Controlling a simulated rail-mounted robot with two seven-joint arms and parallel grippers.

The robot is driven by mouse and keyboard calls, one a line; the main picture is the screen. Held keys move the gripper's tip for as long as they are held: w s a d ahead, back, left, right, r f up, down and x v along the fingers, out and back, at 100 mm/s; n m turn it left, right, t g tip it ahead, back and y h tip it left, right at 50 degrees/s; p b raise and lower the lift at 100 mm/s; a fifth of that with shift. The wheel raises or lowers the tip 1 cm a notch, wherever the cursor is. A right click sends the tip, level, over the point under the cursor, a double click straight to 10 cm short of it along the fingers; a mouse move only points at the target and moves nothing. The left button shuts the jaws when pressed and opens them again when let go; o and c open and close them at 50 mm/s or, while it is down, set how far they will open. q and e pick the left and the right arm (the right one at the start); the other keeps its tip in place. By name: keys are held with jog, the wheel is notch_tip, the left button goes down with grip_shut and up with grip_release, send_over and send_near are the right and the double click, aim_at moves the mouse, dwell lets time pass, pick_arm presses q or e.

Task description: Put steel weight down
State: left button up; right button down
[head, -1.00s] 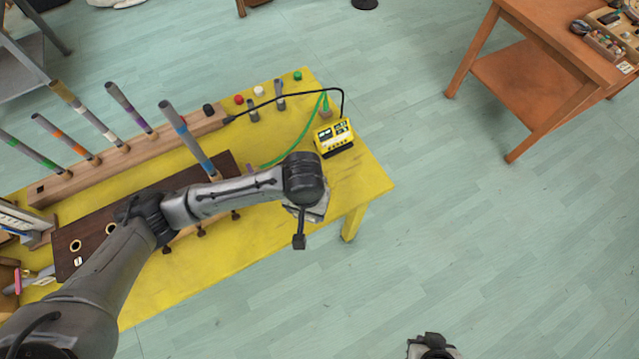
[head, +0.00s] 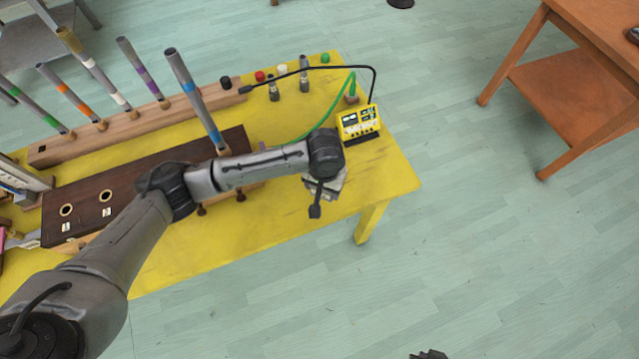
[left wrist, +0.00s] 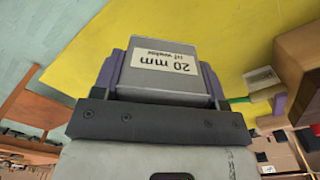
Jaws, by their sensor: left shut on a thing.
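My left gripper (head: 322,188) is over the right end of the yellow table (head: 275,225). The left wrist view shows it shut on a grey block, the steel weight (left wrist: 150,82), between its two purple fingers. The weight has a pale label that reads "20 mm", upside down in this view. In the head view my wrist hides most of the weight. I cannot tell whether the weight touches the tabletop. Only a dark bit of what looks like my right gripper (head: 430,354) shows at the bottom edge, and its fingers are hidden.
A yellow meter (head: 359,122) with black and green cables stands just behind my left gripper. A wooden rail (head: 130,115) with several upright tubes and a dark board (head: 85,205) lie to the left. The table's right corner is bare. An orange-brown table (head: 560,85) stands at right.

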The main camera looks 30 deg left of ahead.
pick_arm(q)
jog(key=w+a+f, duration=0.1)
jog(key=w+a+f+b, duration=0.1)
jog(key=shift+w+a+f, duration=0.15)
jog(key=shift+w+a, duration=0.25)
jog(key=shift+f+b, duration=0.7)
jog(key=shift+f, duration=1.4)
jog(key=o, duration=1.3)
jog(key=shift+f, duration=0.1)
jog(key=shift+r+p, duration=1.9)
jog(key=shift+r, duration=4.25)
